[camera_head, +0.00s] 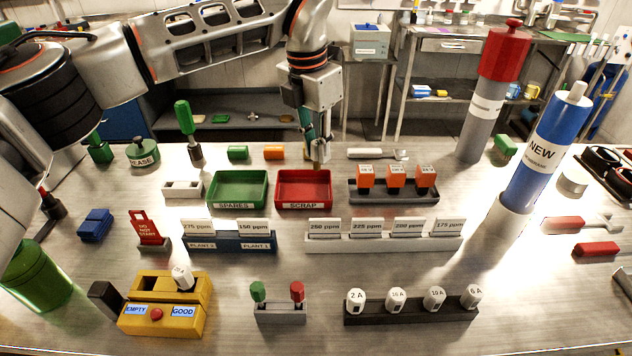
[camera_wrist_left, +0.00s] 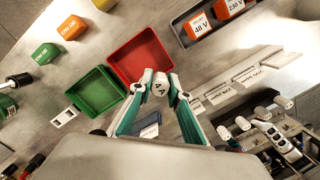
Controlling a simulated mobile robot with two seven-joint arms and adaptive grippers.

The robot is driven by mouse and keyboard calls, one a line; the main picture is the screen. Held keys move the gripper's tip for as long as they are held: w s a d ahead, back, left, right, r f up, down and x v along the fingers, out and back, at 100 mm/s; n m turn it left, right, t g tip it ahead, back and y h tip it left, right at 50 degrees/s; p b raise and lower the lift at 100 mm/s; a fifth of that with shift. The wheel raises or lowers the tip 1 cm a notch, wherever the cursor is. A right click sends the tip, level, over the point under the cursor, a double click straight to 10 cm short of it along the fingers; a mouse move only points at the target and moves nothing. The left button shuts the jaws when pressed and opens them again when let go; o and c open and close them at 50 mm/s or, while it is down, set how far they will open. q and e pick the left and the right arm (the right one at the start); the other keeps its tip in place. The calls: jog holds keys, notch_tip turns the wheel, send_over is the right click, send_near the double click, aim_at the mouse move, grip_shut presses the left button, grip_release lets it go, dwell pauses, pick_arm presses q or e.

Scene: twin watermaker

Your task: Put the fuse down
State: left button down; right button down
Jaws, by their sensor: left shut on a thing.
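My left gripper (camera_head: 318,150) is shut on a small white fuse (camera_wrist_left: 160,88), held between the green-sided fingertips. The fuse's mark looks like 4 A in the left wrist view. In the head view the gripper hangs at the back edge of the red SCRAP tray (camera_head: 303,174). The green SPARES tray (camera_head: 213,189) stands just left of it. Both trays look empty. A black rack (camera_head: 410,312) at the front holds several white fuses. Another white fuse (camera_head: 182,277) stands in the yellow EMPTY/GOOD tester (camera_head: 135,327). My right gripper is not in view.
Orange relays (camera_head: 395,176) stand in a dark rack right of the SCRAP tray. Card holders (camera_head: 380,243) lie in front of the trays. Tall red-and-grey (camera_head: 483,110) and blue-and-white (camera_head: 530,165) cylinders rise at right. Bare table lies between the front racks.

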aim_at(312, 146)
pick_arm(q)
notch_tip(312, 146, down, 9)
jog(key=shift+r, duration=0.1)
dwell(0.4)
jog(key=shift+f, duration=0.2)
jog(key=c, duration=1.9)
grip_release()
jog(key=r, duration=0.8)
jog(key=s+a+r, duration=0.1)
jog(key=r, duration=0.3)
jog(key=shift+r, duration=0.1)
